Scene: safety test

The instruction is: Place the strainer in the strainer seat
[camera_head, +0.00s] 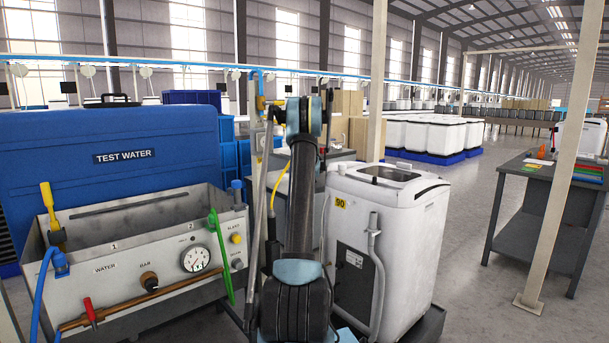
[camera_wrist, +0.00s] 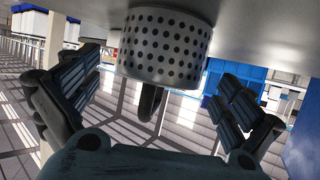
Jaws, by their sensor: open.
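The strainer (camera_wrist: 165,45) shows in the wrist view as a pale cylinder with rows of dark holes, at the top middle against a pale surface. A dark rounded piece (camera_wrist: 150,102) shows just below it, perhaps a handle. My gripper (camera_wrist: 156,78) is open, with one dark padded finger on each side of the strainer and visible gaps to it. In the head view my arm stands in the middle and hides the gripper and strainer. I cannot identify the strainer seat in either view.
A white top-opening machine marked 90 (camera_head: 390,240) stands right of my arm. A metal test trough (camera_head: 130,240) and blue TEST WATER tank (camera_head: 60,150) are at left.

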